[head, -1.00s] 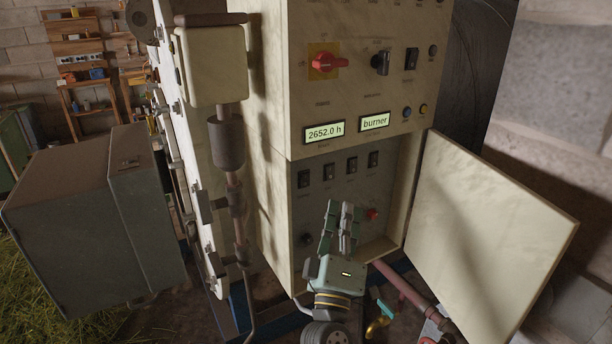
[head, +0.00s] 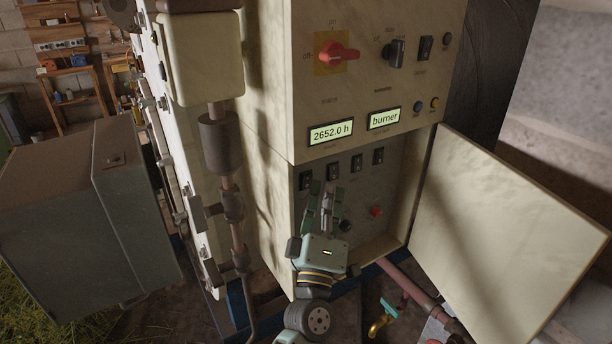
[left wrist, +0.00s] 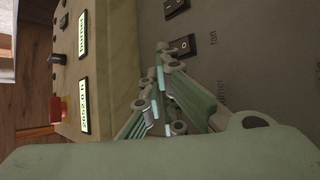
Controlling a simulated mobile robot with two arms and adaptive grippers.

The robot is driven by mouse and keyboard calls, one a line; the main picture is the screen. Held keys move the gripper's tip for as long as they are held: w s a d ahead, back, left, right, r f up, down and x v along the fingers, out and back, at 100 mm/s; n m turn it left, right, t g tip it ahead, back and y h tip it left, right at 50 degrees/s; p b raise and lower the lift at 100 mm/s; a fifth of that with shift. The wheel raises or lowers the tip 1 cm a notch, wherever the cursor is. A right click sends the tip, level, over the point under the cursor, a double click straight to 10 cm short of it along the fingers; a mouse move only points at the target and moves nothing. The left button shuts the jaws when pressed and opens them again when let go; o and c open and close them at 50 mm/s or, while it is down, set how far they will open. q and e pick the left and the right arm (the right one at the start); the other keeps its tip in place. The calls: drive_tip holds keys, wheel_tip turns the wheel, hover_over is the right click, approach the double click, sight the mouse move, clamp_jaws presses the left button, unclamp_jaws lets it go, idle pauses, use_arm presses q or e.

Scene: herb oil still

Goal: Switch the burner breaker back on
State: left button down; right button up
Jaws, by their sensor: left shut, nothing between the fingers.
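The open lower compartment of the control cabinet (head: 390,215) holds a row of several black rocker switches, including the leftmost (head: 306,180) and the second (head: 332,170). Their labels are too small to read in the head view. My left gripper (head: 322,188) is shut and empty, its fingertips just below the two left switches; contact cannot be told. In the left wrist view, one switch (left wrist: 183,45) has the label "fan". The label below it is partly hidden by the fingers and seems to end in "rner"; its switch is hidden. My right gripper is not in view.
Above are a red rotary switch (head: 338,53), a black selector (head: 394,49) and two displays, "2652.0 h" (head: 331,132) and "burner" (head: 384,119). A red button (head: 376,211) sits right of the gripper. The compartment door (head: 500,230) stands open at right. Pipes run at left.

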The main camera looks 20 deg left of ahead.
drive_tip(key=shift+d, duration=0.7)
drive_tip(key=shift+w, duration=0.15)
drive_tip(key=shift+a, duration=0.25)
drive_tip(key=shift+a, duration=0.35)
